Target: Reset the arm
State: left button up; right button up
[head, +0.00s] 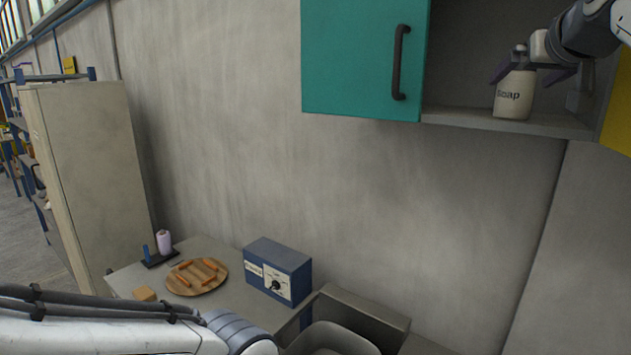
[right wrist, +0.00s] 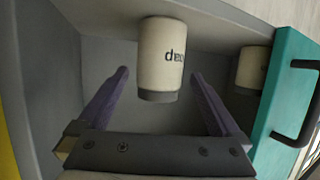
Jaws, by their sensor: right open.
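A cream soap bottle (head: 513,95) with dark "Soap" lettering stands upright on the cabinet shelf (head: 470,121) at the upper right. My right gripper (head: 527,74) is at the bottle's upper part, with its fingers spread to either side. In the right wrist view, the bottle (right wrist: 162,55) appears upside down between the open fingers (right wrist: 160,75), with visible gaps on both sides. My left arm enters the head view at the lower left; its gripper is out of view.
A teal cabinet door (head: 365,55) lies left of the opening, a yellow panel (head: 618,105) right. Another cream container (right wrist: 252,68) stands near the teal door in the wrist view. Below, a table holds a wooden plate (head: 184,289) and a blue box (head: 265,258).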

jog(key=x, duration=0.3)
jog(key=shift+w+f+p, duration=0.1)
jog(key=shift+w+p, duration=0.25)
jog(key=shift+p, duration=0.05)
jog(key=shift+w+d+r, duration=0.1)
jog(key=shift+r, duration=0.25)
jog(key=shift+r+p, duration=0.35)
jog(key=shift+r, duration=1)
jog(key=shift+f, duration=0.15)
